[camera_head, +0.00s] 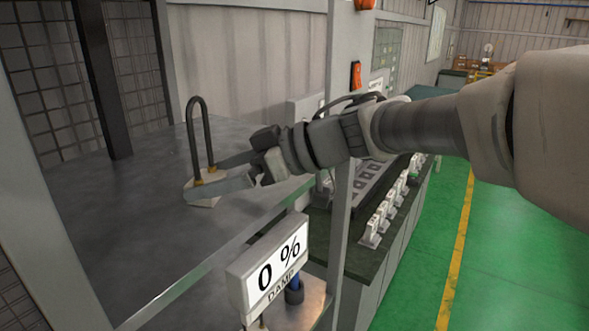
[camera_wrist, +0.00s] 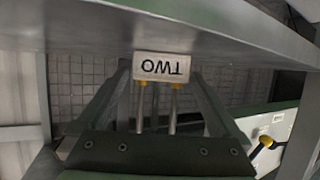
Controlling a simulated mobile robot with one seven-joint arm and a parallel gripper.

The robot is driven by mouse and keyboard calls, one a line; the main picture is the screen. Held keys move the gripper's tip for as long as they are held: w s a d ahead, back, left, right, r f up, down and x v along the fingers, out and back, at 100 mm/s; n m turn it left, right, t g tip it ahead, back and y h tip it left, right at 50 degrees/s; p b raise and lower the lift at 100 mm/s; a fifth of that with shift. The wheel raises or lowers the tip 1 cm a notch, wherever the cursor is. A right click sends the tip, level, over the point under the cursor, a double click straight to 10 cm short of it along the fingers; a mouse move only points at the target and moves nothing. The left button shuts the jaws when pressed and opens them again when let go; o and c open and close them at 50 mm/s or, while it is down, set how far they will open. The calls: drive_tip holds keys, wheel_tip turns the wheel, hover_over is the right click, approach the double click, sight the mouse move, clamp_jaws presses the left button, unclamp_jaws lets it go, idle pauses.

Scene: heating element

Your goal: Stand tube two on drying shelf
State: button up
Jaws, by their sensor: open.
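Tube two (camera_head: 199,140) is a dark upside-down U-shaped heating element with brass fittings at its foot and a pale base plate. It stands upright on the grey metal drying shelf (camera_head: 130,225). The wrist view is upside down; there its plate (camera_wrist: 163,66) reads TWO and sits against the shelf surface (camera_wrist: 90,30). My gripper (camera_head: 204,177) is open low at the tube, beside the brass fittings. In the wrist view my fingers (camera_wrist: 160,88) lie on either side of the two legs, with visible gaps. The far side of the plate is partly hidden by a finger.
A DAMP display (camera_head: 271,266) at the shelf's front edge reads 0 %. A grey upright post (camera_head: 347,200) stands close to my arm. Beyond it, a dark bench (camera_head: 385,225) holds a row of small white labelled items (camera_head: 383,215). The shelf left of the tube is clear.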

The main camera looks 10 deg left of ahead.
drive_tip(key=w+v, duration=0.1)
drive_tip(key=v, duration=1)
drive_tip(key=shift+s+d, duration=0.25)
drive_tip(key=shift+s, duration=0.25)
drive_tip(key=shift+d, duration=0.1)
